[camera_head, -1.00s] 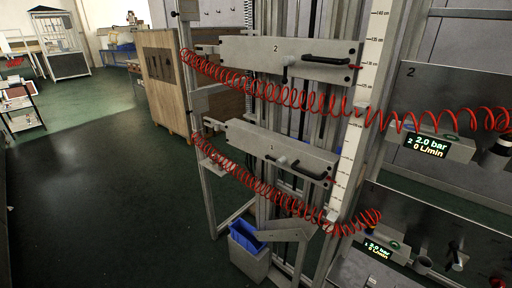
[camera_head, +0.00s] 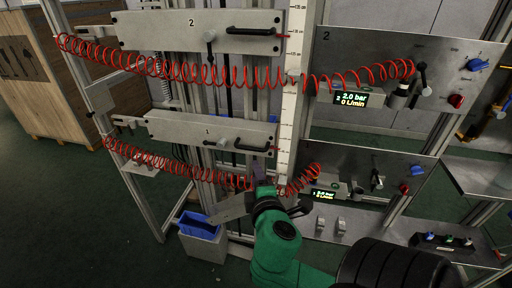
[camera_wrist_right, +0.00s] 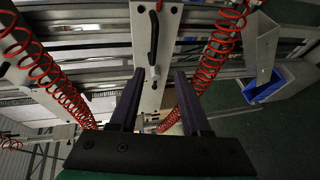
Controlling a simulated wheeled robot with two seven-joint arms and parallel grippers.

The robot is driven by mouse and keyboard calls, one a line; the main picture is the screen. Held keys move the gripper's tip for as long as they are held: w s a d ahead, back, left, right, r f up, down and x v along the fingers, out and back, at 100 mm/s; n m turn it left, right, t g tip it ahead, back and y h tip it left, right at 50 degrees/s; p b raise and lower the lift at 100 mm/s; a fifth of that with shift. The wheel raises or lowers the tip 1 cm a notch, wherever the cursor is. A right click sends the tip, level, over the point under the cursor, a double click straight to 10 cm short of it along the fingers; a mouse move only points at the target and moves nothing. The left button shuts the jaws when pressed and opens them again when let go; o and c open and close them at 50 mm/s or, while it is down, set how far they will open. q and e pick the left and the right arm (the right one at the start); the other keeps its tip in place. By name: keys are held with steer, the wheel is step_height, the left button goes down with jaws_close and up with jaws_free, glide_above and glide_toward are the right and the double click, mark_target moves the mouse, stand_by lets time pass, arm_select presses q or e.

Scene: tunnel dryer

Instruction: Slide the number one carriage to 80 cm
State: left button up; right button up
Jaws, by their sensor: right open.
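The number one carriage (camera_head: 180,130) is a grey plate marked 1, below the number two carriage (camera_head: 150,32). It has a black bar handle (camera_head: 253,148) at its right end and a small lever (camera_head: 222,142) left of that. The white vertical scale (camera_head: 288,125) stands just right of it; its marks at that height are too small to read. My right gripper (camera_head: 262,170) is just below the handle. In the right wrist view, my right gripper (camera_wrist_right: 155,84) is open and empty, with the handle (camera_wrist_right: 154,38) beyond its fingertips. My left gripper is out of view.
Red coiled hoses (camera_head: 170,163) hang across the front of the rig, near my right arm. A blue bin (camera_head: 192,222) stands below. Panels with displays (camera_head: 350,99) and knobs are on the right. A wooden crate (camera_head: 45,75) stands at left; open floor lies before it.

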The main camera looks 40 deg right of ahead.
mark_target(250, 149)
steer(key=x, duration=0.9)
steer(key=r+p+x, duration=0.1)
steer(key=x, duration=0.4)
steer(key=shift+d+r, duration=0.1)
steer(key=shift+d, duration=0.35)
jaws_close()
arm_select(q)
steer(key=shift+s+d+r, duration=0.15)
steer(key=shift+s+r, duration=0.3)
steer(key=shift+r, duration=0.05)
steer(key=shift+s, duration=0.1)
arm_select(e)
steer(key=shift+a, duration=0.1)
